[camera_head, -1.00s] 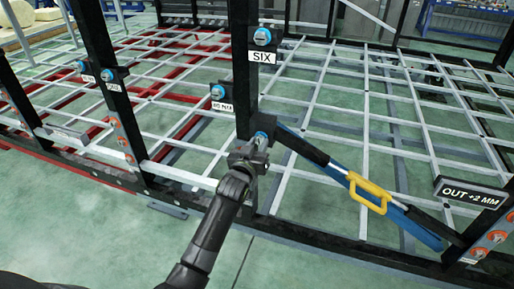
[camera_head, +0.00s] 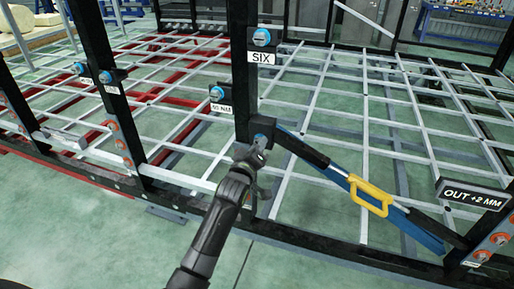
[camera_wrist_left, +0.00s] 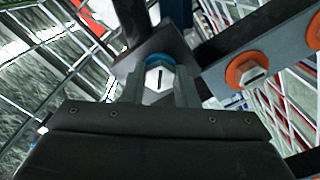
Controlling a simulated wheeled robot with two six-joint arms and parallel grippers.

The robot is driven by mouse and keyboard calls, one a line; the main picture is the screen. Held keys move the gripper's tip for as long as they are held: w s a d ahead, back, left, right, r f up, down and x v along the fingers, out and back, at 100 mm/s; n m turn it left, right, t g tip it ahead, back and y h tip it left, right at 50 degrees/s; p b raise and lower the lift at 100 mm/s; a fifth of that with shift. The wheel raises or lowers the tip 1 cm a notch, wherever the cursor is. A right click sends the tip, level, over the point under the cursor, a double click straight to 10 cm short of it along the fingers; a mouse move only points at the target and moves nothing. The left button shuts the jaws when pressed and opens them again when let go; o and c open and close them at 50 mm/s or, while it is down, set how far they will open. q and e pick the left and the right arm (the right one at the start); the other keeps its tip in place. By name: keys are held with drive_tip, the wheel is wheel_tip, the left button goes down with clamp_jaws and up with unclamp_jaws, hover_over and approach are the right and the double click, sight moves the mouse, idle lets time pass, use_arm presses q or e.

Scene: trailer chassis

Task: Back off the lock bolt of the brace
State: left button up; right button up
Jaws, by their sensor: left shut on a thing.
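The brace (camera_head: 337,173) is a blue and black bar with a yellow handle (camera_head: 370,196), slanting from the dark post down to the lower right. At its upper end, on the post, is the lock bolt, a hex head with a dark line and a blue collar. In the left wrist view the lock bolt (camera_wrist_left: 158,78) sits between the two fingers of my left gripper (camera_wrist_left: 160,92). My left gripper (camera_head: 257,148) is shut on the bolt head in the head view, where it hides most of it. My right gripper is out of view.
A dark post (camera_head: 244,80) carries a "SIX" sign (camera_head: 264,57) and other blue-collared bolts. An "OUT +2 MM" sign (camera_head: 470,195) stands at the right. Open floor lies in front.

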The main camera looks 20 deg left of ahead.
use_arm(q)
drive_tip(key=shift+r, duration=0.3)
drive_tip(key=o, duration=1)
drive_tip(key=shift+w+d+f, duration=0.15)
drive_tip(key=shift+w+f, duration=0.1)
drive_tip(key=shift+s, duration=0.1)
drive_tip(key=s+b, duration=0.1)
drive_tip(key=s, duration=1.6)
drive_tip(key=shift+s+a, duration=0.2)
drive_tip(key=shift+a, duration=0.15)
drive_tip(key=shift+f, duration=0.1)
